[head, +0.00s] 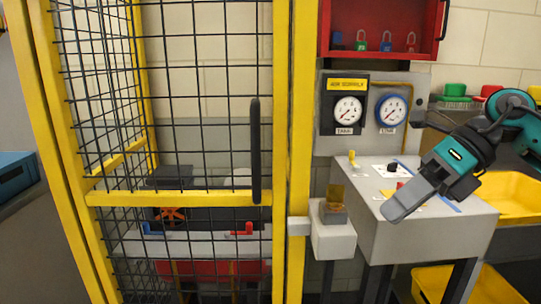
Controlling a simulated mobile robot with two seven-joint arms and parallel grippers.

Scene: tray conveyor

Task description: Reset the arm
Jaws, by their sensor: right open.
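My right arm comes in from the right edge. Its gripper (402,205) points down and left above the grey console (420,232). I see it almost side-on, with nothing visible between its fingers. It hides part of the console's top. My left gripper is out of view.
A yellow mesh cage (180,198) with a black handle (255,150) fills the left and middle. A white switch box (333,240) sits on its post. A gauge panel (366,92) and a red padlock cabinet (384,48) hang behind the console. Yellow bins (515,195) stand right.

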